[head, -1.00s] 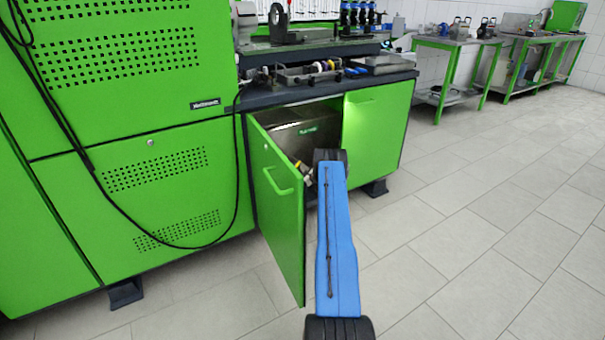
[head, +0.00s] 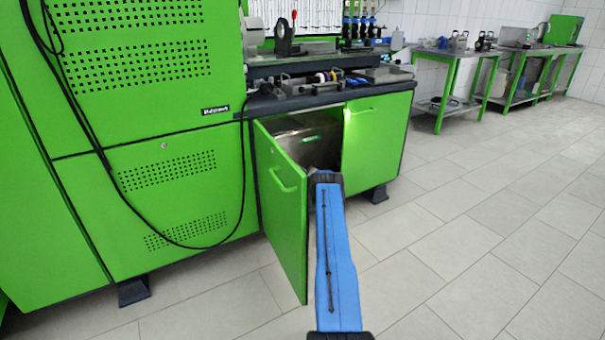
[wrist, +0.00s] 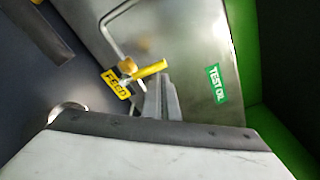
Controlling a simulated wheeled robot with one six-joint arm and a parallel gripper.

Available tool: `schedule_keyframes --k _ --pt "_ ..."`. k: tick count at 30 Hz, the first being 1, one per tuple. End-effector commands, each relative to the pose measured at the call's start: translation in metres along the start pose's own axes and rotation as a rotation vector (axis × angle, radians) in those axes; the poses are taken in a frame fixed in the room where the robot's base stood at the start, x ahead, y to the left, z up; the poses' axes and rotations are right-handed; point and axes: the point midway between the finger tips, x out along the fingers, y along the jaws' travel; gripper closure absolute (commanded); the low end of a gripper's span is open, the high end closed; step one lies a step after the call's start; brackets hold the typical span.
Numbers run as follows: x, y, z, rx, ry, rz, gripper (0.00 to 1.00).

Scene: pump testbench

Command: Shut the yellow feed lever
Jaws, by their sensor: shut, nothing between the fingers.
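The yellow feed lever (wrist: 150,70) shows in the wrist view, sticking out to the right of a brass-coloured valve part (wrist: 128,66). A yellow FEED tag (wrist: 115,84) hangs beside it at the lower left. My gripper (wrist: 162,88) is shut and empty, its grey fingertips just below the lever in the picture. I cannot tell whether they touch it. Behind is a grey metal tank (wrist: 190,45) with a green TEST OIL label (wrist: 217,84). In the head view my arm reaches into the cabinet; the lever and fingers are hidden there.
The open green cabinet door (head: 283,215) stands close to the left of my arm. The right door (head: 372,145) is shut. A bent metal pipe (wrist: 110,35) runs by the valve in the wrist view. The tiled floor at right is clear.

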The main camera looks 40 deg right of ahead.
Motion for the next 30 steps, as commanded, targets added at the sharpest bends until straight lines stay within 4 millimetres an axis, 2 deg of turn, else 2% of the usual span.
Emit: schedule_keyframes --k 30 --pt "-0.0002 -0.0002 0.0051 -0.001 -0.007 0.002 1.0"
